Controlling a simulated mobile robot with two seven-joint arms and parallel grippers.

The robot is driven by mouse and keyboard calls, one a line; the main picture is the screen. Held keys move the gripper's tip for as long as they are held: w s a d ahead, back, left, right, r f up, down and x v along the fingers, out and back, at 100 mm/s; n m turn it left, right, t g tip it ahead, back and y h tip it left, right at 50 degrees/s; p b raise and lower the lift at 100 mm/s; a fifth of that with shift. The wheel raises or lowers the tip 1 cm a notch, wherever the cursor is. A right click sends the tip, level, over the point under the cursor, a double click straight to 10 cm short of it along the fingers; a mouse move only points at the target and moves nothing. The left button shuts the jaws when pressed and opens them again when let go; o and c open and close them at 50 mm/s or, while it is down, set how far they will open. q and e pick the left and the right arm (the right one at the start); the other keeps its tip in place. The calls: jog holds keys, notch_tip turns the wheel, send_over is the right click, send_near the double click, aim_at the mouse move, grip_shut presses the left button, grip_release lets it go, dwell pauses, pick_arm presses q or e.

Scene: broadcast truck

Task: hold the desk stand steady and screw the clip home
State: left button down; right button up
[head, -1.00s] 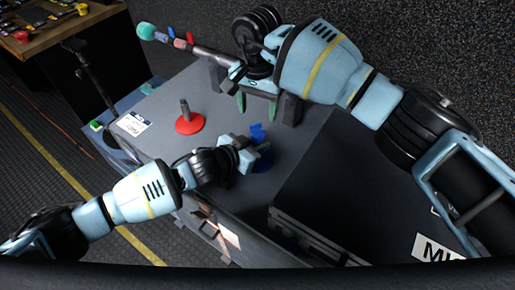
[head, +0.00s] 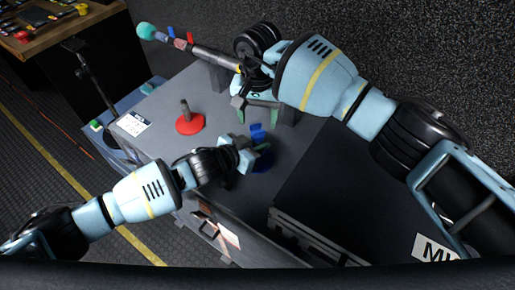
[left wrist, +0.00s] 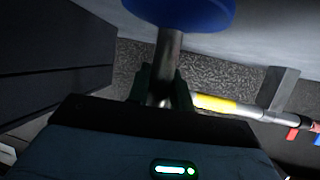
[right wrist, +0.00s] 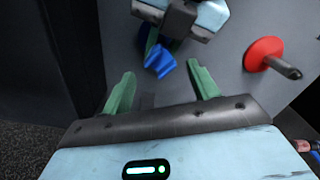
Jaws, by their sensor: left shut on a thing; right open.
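The desk stand has a round blue base (head: 263,160) and a metal post. In the left wrist view the base (left wrist: 180,12) and post (left wrist: 169,52) show clearly. My left gripper (head: 252,148) is shut around the post. A blue clip (head: 257,132) is at the post's top end, also in the right wrist view (right wrist: 160,62); how far it is screwed on I cannot tell. My right gripper (head: 259,112) is open and empty above the clip. In the right wrist view its green fingers (right wrist: 160,80) stand apart, with the clip beyond and between them.
A red-based stand with a bare post (head: 189,122) stands left of the blue one on the grey top. A boom pole (head: 208,56) with a teal end and red and blue clips lies at the back, near my right gripper. A white label sheet (head: 133,124) lies at the left.

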aim_at(258, 130)
jog(key=shift+f, duration=2.5)
jog(key=c, duration=1)
jog(key=m, duration=1.3)
jog(key=o, duration=1.1)
jog(key=shift+c, duration=0.2)
